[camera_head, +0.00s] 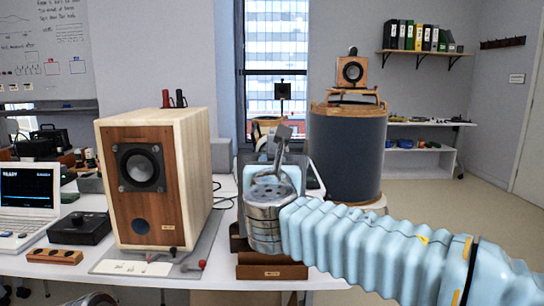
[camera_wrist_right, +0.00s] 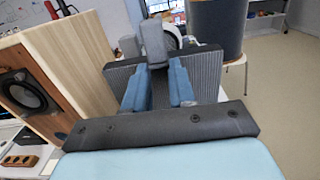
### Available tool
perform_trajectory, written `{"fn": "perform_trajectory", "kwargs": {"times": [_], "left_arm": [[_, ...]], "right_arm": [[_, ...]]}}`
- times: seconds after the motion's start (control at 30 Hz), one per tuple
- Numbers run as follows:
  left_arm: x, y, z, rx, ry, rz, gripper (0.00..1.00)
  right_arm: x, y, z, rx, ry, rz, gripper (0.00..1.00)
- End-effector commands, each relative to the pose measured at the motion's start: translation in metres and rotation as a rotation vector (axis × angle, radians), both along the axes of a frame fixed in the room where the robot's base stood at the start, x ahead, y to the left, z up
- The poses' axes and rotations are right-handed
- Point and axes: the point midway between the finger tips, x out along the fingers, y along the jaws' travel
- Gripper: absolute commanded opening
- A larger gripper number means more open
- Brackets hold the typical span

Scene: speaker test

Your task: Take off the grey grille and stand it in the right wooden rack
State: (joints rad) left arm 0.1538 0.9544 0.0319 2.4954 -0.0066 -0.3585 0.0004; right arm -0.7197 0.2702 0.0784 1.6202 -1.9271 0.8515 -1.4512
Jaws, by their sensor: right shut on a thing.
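The speaker (camera_head: 168,190) stands upright on the table at left, its front bare with the driver showing. My right gripper (camera_head: 275,160) reaches over the wooden rack (camera_head: 272,268) right of the speaker. In the right wrist view its blue fingers (camera_wrist_right: 157,68) are shut on the grey grille (camera_wrist_right: 207,72), whose ribbed, dark-edged panel shows on both sides of them. A grey block (camera_wrist_right: 153,40) rises at the fingertips. My gripper and wrist hide most of the grille in the head view, so I cannot tell whether it is seated in the rack.
A laptop (camera_head: 28,205), a black box (camera_head: 80,228) and a small wooden block (camera_head: 55,257) are at left. A white card (camera_head: 130,267) lies before the speaker. A large dark drum (camera_head: 347,155) stands behind the rack. Open floor lies to the right.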

Motion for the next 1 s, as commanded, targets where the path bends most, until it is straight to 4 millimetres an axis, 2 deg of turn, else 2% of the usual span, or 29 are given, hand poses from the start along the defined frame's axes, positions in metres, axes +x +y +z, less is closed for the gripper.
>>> {"fn": "perform_trajectory", "kwargs": {"times": [0.23, 0.43, 0.5, 0.7, 1.0], "left_arm": [[-0.001, 0.0, 0.0, 0.0, 0.002, -0.001, 0.43], [-0.001, 0.0, -0.001, 0.0, 0.001, 0.0, 0.43], [-0.001, 0.0, -0.013, 0.001, 0.001, 0.001, 0.43], [-0.001, 0.001, -0.032, 0.003, 0.001, 0.004, 0.43], [-0.001, 0.002, -0.04, 0.004, 0.0, 0.007, 0.43]], "right_arm": [[0.0, 0.0, -0.006, -0.001, -0.001, -0.002, 0.0], [0.0, 0.0, -0.022, -0.001, 0.0, -0.001, 0.0], [0.0, 0.0, -0.034, 0.0, -0.001, -0.001, 0.0], [0.0, 0.0, -0.056, 0.001, -0.001, -0.002, 0.0], [0.0, 0.0, -0.064, 0.001, -0.001, -0.002, 0.0]]}}
